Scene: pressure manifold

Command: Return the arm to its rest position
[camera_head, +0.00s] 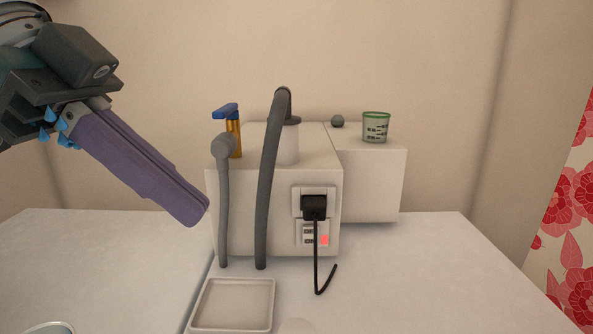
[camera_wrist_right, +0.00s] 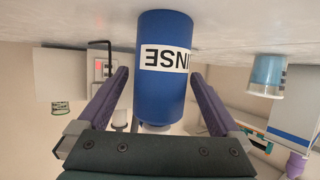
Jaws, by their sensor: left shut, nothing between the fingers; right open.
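My left gripper (camera_head: 193,212) comes in from the upper left in the head view. Its purple fingers are shut together with nothing held, and they point down and right, appearing close to the left side of the white manifold box (camera_head: 280,235). My right gripper (camera_wrist_right: 160,73) shows only in the right wrist view, which appears upside down. Its two purple fingers are spread wide. A blue cylinder (camera_wrist_right: 162,95) with a white label, partly reading "INSE", appears between them, with a visible gap on each side. I cannot tell its depth relative to the fingertips.
The box carries grey hoses (camera_head: 268,185), a blue-handled brass valve (camera_head: 233,138) and a black plug (camera_head: 314,207) with a cord. A green-rimmed cup (camera_head: 376,127) stands on the side block. A shallow tray (camera_head: 232,328) lies in front.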

